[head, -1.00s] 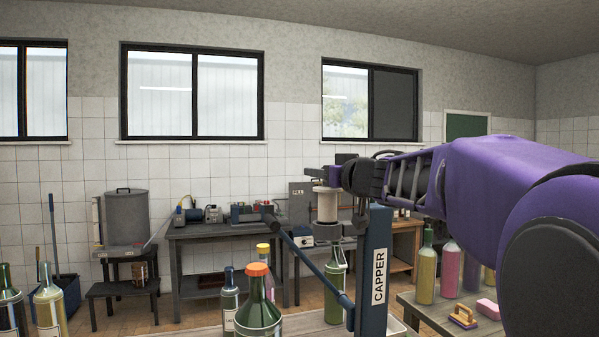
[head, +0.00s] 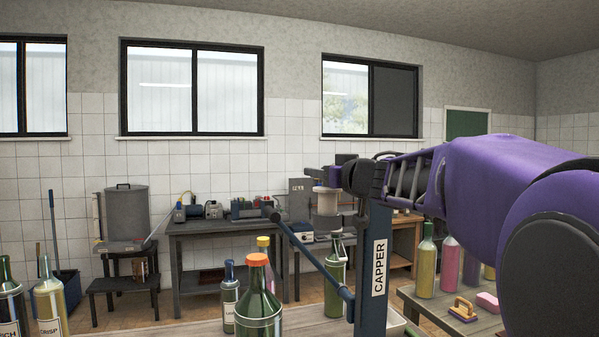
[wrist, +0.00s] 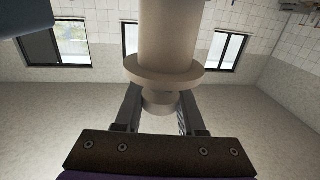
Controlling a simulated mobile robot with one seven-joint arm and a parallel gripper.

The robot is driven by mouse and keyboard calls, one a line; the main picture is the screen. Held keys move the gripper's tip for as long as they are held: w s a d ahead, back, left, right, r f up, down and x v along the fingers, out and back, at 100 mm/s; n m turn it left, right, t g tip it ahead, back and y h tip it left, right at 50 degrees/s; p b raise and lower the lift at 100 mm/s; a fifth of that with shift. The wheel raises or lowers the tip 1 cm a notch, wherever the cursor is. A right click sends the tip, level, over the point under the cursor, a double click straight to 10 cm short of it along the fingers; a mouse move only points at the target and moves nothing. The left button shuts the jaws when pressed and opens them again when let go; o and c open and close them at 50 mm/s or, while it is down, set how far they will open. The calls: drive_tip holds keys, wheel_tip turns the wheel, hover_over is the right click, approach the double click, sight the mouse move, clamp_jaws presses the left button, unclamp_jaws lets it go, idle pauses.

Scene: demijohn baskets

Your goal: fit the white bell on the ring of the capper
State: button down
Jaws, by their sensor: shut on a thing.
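The white bell (head: 326,203) hangs upright under my gripper (head: 326,178) in the head view. In the wrist view my gripper (wrist: 160,115) is shut on the narrow stub of the bell (wrist: 167,40), beside its wide flange. The capper (head: 374,265) is a blue column with a label and a long lever. Its dark ring (head: 327,223) lies directly below the bell. The bell's lower end meets the ring in the picture; I cannot tell whether it is seated. The wrist view does not clearly show the ring.
A green bottle (head: 336,265) stands under the ring. The capper's lever (head: 312,258) slants up to the left. An orange-capped bottle (head: 258,300) stands in front. More bottles (head: 427,265), a brush (head: 464,309) and a pink block (head: 488,301) are on the right table.

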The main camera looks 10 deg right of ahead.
sight(321, 192)
drive_tip(key=shift+f+b, duration=1.5)
drive_tip(key=shift+f, duration=0.65)
drive_tip(key=shift+c, duration=2.2)
unclamp_jaws()
